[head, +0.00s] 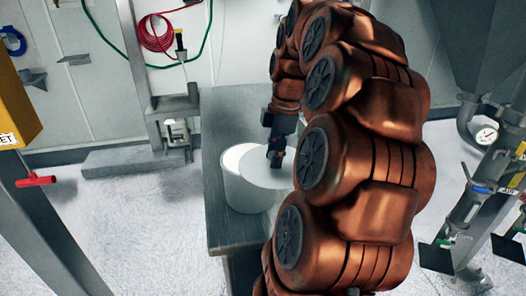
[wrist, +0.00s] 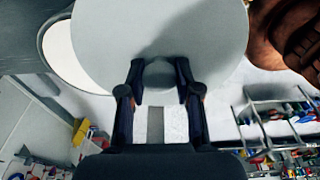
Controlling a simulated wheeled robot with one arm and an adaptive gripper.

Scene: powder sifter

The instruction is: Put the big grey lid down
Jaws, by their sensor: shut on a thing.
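The big grey lid (head: 262,168) is a flat round disc held by my gripper (head: 275,158) above a white tub. My arm hides the right side of the lid and table.
A red hose coil (head: 155,33) hangs on the back wall. A metal stand (head: 172,110) is left of the table. A yellow box (head: 15,105) is at the far left. Steel piping with a gauge (head: 486,136) is at the right. Open floor lies left of the table.

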